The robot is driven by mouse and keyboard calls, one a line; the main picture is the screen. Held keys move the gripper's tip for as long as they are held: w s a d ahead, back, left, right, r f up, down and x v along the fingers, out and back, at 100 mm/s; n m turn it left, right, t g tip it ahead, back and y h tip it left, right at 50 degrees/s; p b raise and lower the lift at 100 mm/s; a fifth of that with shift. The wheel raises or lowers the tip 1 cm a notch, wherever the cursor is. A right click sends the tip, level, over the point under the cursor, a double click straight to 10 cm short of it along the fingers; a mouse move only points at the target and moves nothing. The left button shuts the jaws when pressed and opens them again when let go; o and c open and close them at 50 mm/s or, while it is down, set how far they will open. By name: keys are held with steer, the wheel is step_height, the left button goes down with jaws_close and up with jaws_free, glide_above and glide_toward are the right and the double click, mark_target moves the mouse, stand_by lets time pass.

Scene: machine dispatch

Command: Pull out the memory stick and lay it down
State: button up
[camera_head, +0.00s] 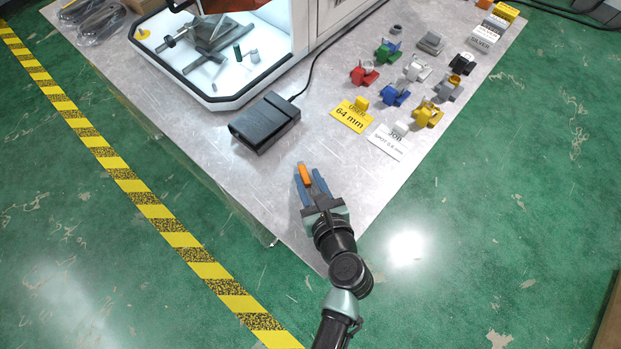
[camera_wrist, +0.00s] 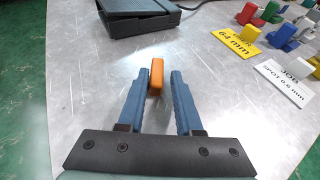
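The memory stick appears to be the small orange block (camera_head: 304,174); in the wrist view it shows as an upright orange piece (camera_wrist: 157,77). My gripper (camera_head: 308,172) is over the near corner of the table, its two blue fingers apart. In the wrist view my gripper (camera_wrist: 160,74) has the orange block between its fingertips, close to the left finger, with a clear gap to the right finger. Whether the block touches the table or the left finger I cannot tell. The black box (camera_head: 264,122) with a cable lies flat beyond it, apart from the block.
The metal table (camera_head: 240,190) is bare around my gripper. Yellow (camera_head: 352,115) and white (camera_head: 387,141) labels and several coloured parts stand to the right. A white machine (camera_head: 215,100) with an open front stands at the back left. The table's edges are close by.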

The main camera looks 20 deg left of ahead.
steer(key=p+v, duration=0.1)
steer(key=v, duration=1.2)
steer(key=shift+w, duration=0.1)
steer(key=w+d+r+n+t+h+p, duration=0.15)
steer(key=w+r+n, duration=0.35)
steer(key=r, duration=0.6)
steer(key=w+r+n+t+h+p, duration=0.1)
steer(key=w+r+n+t, duration=0.2)
steer(key=w+r+n, duration=0.5)
steer(key=w+d+r+n+t+h+p, duration=0.1)
steer(key=w+r+n+t, duration=0.15)
steer(key=r, duration=1.05)
steer(key=s+r+n+t+h, duration=0.1)
steer(key=s+r+n+t, duration=0.2)
steer(key=r, duration=0.8)
steer(key=s+d+r+n+t+h+p, duration=0.1)
steer(key=r+n, duration=0.4)
steer(key=r, duration=0.7)
steer(key=s+d+r+n+t+h, duration=0.1)
steer(key=s+r+n+t+h, duration=0.2)
steer(key=r, duration=0.8)
steer(key=s+n+t, duration=0.1)
steer(key=s+t, duration=0.1)
steer(key=s, duration=0.1)
steer(key=shift+r+t+p, duration=0.25)
steer(key=shift+t+p, duration=0.05)
steer(key=shift+p, duration=0.1)
